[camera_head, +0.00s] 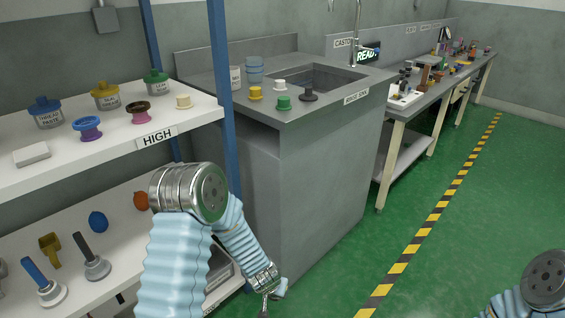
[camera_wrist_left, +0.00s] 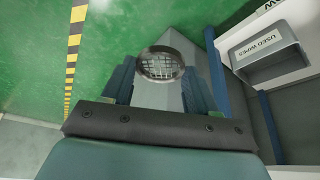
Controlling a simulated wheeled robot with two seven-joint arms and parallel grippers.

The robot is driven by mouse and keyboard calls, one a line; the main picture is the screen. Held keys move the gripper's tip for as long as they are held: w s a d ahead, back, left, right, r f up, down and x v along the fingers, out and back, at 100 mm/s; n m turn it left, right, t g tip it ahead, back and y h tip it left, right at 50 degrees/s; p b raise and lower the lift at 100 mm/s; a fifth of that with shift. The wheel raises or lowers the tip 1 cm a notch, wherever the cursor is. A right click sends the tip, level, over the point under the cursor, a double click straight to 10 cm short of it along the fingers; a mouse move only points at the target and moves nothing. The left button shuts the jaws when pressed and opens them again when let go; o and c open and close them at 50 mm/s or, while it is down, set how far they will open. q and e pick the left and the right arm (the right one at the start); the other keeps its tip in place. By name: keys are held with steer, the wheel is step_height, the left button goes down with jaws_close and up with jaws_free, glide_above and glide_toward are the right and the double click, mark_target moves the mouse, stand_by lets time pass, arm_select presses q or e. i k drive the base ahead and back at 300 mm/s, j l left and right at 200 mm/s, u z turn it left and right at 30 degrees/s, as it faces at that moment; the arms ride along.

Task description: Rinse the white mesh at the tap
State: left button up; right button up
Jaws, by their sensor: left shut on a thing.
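In the left wrist view, a round mesh (camera_wrist_left: 161,66) with a pale grid and a dark metal rim sits between the blue-padded fingers of my left gripper (camera_wrist_left: 160,88), which is shut on it. In the head view, my left gripper (camera_head: 268,292) hangs low in front of the grey counter's side, partly cut off by the bottom edge; the mesh is hard to make out there. The tap (camera_head: 356,35) rises behind the grey sink basin (camera_head: 318,78), well away from the gripper. Only part of my right arm shows at bottom right; its gripper is out of view.
White shelves with jars and spools stand at left, with a blue post (camera_head: 221,75) beside the counter (camera_head: 300,190). Small pots and knobs line the sink's front edge. A grey used wipes bin (camera_wrist_left: 265,52) shows in the wrist view. Green floor is free at right.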

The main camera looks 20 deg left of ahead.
mark_target(376, 51)
steer(key=i+l+u, duration=0.4)
steer(key=l+u, duration=0.15)
steer(key=i+l+u, duration=0.25)
steer(key=i+l, duration=0.1)
steer(key=l, duration=0.3)
steer(key=i+l+u, duration=0.1)
steer(key=l, duration=0.35)
steer(key=i+l, duration=0.15)
steer(key=l, duration=0.25)
steer(key=i+l, duration=0.1)
steer(key=l, duration=0.35)
steer(key=i+l+u, duration=0.1)
steer(key=l, duration=0.35)
